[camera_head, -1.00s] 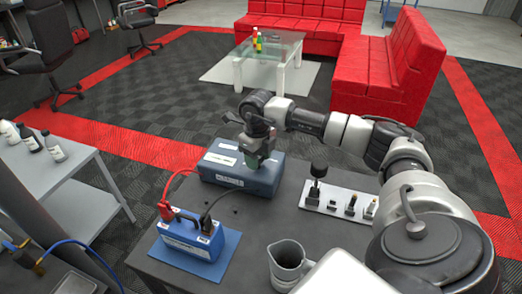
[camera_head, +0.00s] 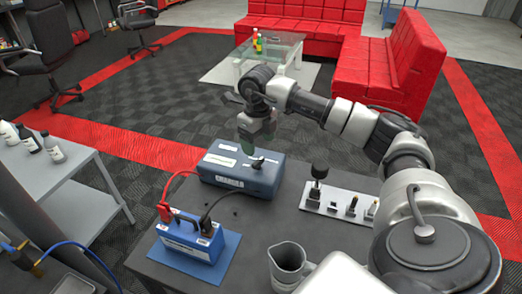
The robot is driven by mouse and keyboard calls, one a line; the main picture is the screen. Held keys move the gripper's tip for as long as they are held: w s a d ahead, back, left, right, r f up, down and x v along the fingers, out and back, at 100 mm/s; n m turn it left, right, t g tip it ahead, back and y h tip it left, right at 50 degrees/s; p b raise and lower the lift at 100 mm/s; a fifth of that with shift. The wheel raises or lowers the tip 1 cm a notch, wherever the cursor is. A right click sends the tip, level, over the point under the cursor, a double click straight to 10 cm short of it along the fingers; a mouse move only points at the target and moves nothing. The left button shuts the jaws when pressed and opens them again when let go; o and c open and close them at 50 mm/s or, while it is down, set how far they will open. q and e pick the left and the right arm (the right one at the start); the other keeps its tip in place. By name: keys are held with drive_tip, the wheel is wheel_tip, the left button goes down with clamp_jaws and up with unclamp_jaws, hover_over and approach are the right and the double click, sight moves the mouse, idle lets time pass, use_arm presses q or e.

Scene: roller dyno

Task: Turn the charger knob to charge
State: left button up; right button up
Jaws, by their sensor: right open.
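The charger is a blue-grey box (camera_head: 228,174) with white labels, standing on the dark table (camera_head: 300,222). A small black knob (camera_head: 258,163) shows on its top at the right. My right gripper (camera_head: 256,146) points down, open and empty, just above and behind the knob in the picture, and looks apart from it. The knob's exact setting is too small to read. A blue battery (camera_head: 190,238) stands on a blue mat in front of the charger, with a red clamp (camera_head: 166,211) and a black clamp (camera_head: 206,224) on it. My left gripper is out of view.
A white tray (camera_head: 326,212) with several dark fittings lies right of the charger. A metal jug (camera_head: 288,262) stands at the front. A grey side table (camera_head: 75,175) with bottles is at left. The table between charger and jug is mostly clear.

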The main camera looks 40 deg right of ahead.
sight(259, 158)
wheel_tip(259, 158, up, 5)
drive_tip(key=shift+r, duration=0.1)
idle(0.6)
